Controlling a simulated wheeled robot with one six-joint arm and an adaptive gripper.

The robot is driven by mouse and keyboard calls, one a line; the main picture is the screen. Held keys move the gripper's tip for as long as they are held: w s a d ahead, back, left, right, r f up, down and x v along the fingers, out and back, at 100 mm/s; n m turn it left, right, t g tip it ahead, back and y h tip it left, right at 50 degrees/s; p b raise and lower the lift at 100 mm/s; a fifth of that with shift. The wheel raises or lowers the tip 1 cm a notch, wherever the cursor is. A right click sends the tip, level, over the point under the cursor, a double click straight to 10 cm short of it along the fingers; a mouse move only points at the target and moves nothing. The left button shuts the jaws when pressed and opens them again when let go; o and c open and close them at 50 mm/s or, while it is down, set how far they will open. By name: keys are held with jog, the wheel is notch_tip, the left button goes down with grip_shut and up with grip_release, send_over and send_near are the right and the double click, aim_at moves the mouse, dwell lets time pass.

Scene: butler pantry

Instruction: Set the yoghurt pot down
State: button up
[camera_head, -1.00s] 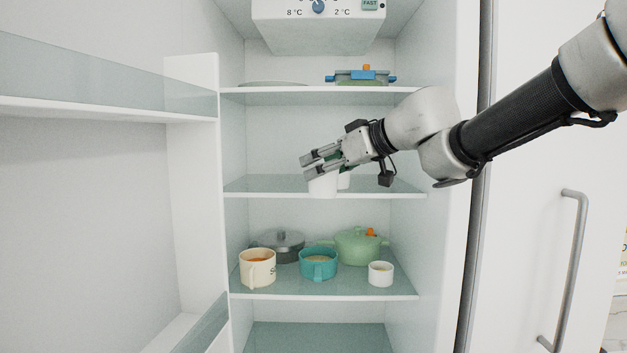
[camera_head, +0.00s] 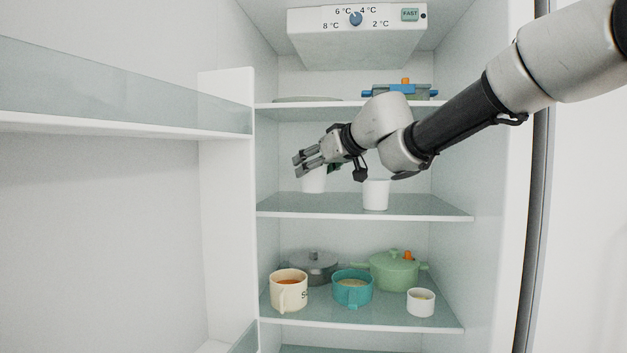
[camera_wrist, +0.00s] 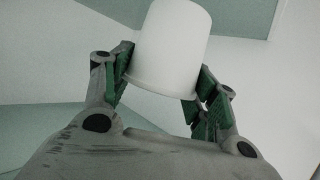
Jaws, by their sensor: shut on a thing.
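The yoghurt pot (camera_head: 314,181) is a plain white cup on the left of the fridge's middle shelf space. My gripper (camera_head: 304,162) reaches in from the right and is shut on the pot near its rim. The wrist view also shows the white pot (camera_wrist: 172,45) between my two green-padded fingers (camera_wrist: 160,95). In the head view the pot's base overlaps the back part of the middle glass shelf (camera_head: 330,206). I cannot tell whether it touches the shelf.
A second white pot (camera_head: 376,195) stands on the same shelf, right of the held one. The lower shelf holds a cream mug (camera_head: 288,292), teal pot (camera_head: 352,290), green pot (camera_head: 394,272), grey pan (camera_head: 314,268) and white ramekin (camera_head: 420,303). The middle shelf's front left is clear.

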aim_at(313, 178)
jog(key=shift+w+a+f, duration=0.15)
jog(key=shift+a+f, duration=0.05)
jog(key=shift+f, duration=0.1)
jog(key=shift+d+f, duration=0.1)
jog(key=shift+f, duration=1.3)
jog(key=shift+f, duration=0.1)
jog(key=o, duration=1.2)
jog(key=v, duration=1.2)
